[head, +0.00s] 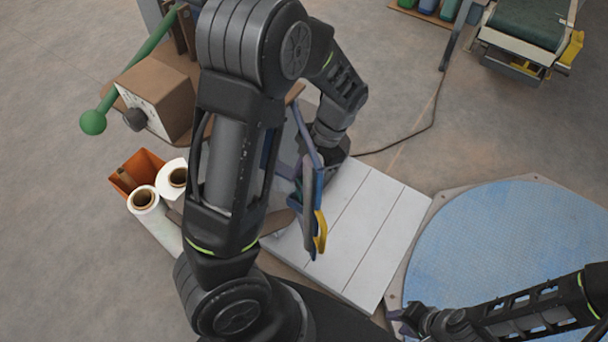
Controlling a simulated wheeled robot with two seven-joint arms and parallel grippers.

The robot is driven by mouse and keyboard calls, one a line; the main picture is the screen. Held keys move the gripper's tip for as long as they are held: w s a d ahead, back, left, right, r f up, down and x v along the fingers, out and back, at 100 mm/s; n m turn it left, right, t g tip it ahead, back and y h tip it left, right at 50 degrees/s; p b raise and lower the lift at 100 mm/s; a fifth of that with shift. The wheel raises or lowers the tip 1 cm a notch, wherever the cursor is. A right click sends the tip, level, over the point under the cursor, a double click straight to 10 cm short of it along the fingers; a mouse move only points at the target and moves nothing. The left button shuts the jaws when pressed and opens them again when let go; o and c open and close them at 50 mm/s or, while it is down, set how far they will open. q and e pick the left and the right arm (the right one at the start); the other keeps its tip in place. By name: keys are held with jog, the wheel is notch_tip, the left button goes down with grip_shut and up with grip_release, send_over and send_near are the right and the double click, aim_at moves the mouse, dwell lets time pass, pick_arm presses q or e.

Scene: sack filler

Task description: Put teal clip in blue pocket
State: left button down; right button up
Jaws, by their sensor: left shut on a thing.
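My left arm arches over the middle of the head view and bends down to its wrist beside a blue, upright pocket-like piece (318,185). A yellow piece (320,232) is just below and beside the blue one. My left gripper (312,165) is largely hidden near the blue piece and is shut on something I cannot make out. I cannot pick out a teal clip. My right gripper (406,320) is low at the right, near the edge of the blue round plate; its finger opening is unclear.
A pale slatted platform (365,225) lies below the blue piece. A large blue round plate (510,240) is to its right. White rolls (145,200) stand by an orange bin (148,162). A brown box (160,95) and a green-knobbed lever (93,122) are at upper left.

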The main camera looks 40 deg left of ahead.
pick_arm(q)
jog(key=shift+f, duration=0.15)
jog(key=c, duration=1.1)
grip_release()
jog(key=shift+c, duration=0.2)
jog(key=shift+r, duration=0.25)
jog(key=shift+w+r, duration=0.2)
jog(key=shift+r, duration=0.05)
jog(key=v, duration=1.1)
jog(key=shift+r+b, duration=0.15)
jog(key=shift+b, duration=0.3)
